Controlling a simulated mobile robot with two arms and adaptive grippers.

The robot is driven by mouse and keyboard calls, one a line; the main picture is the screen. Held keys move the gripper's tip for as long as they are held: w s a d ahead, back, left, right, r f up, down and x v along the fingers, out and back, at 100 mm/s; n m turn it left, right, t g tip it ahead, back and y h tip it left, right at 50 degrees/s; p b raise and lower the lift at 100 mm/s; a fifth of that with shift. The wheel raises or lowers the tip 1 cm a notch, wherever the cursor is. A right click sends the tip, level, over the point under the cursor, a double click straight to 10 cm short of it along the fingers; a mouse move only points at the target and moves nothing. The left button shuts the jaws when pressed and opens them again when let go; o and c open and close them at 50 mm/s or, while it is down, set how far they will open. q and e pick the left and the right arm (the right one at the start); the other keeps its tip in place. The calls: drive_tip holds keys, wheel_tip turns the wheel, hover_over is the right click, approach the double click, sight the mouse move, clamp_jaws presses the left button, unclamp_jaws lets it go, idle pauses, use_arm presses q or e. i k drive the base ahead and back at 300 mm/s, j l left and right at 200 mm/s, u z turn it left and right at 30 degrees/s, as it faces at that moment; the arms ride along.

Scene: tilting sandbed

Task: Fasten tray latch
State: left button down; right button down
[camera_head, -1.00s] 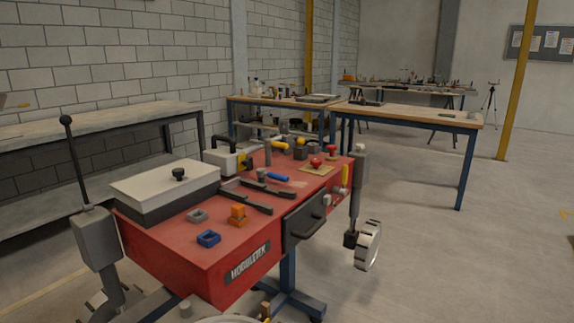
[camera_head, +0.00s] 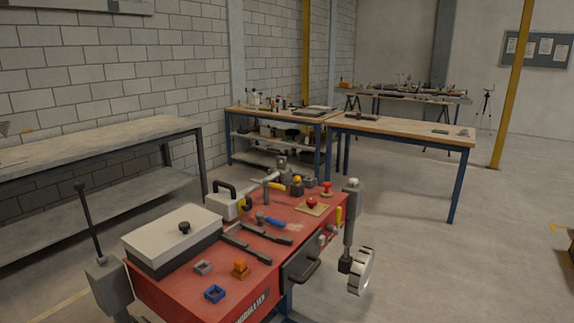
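A red cart (camera_head: 165,295) fills the lower middle of the head view. On its left end sits a grey box or tray with a white lid (camera_head: 160,228) and a black knob (camera_head: 184,227). A dark drawer front with a black handle (camera_head: 305,272) is on the cart's near side. I cannot pick out a latch for certain. Two dark bars (camera_head: 246,248) lie on the cart top, right of the lidded box.
Small blue (camera_head: 214,294), grey (camera_head: 203,268) and orange (camera_head: 241,268) parts sit on the cart top. Open floor lies to the right.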

sight(336, 231)
drive_tip(key=i+l+u, duration=0.45)
drive_tip(key=l, duration=0.15)
drive_tip(key=i+l+u, duration=0.2)
drive_tip(key=l, duration=0.15)
drive_tip(key=i+l+u, duration=0.25)
drive_tip(key=l+u, duration=0.2)
drive_tip(key=l, duration=0.3)
